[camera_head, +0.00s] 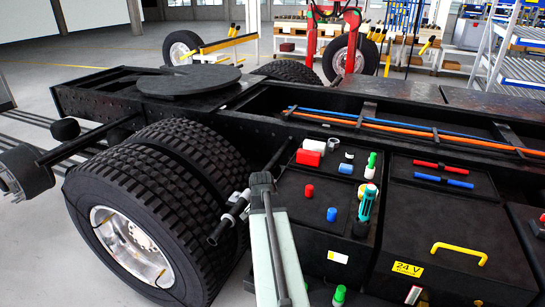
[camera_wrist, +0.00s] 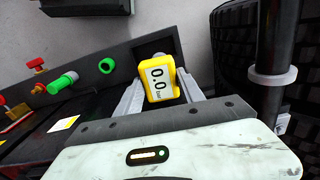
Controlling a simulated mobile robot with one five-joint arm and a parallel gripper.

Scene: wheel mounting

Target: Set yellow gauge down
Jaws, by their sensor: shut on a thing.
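The yellow gauge (camera_wrist: 158,79) shows in the wrist view, with a white display reading 0.0. It sits between the two grey fingers of my gripper (camera_wrist: 159,84), which is shut on it. A round grey end sticks out behind the gauge. Beyond it is a dark panel edge and grey floor; I cannot tell whether the gauge touches anything below. In the head view the gauge and the fingertips do not show; only my pale arm link (camera_head: 272,250) is seen, between the tyre and the dark boxes.
A large black truck wheel (camera_head: 150,200) stands left of my arm. A 24 V box (camera_head: 455,220) with a yellow handle is at right. In the wrist view, green fittings (camera_wrist: 62,83) protrude at left.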

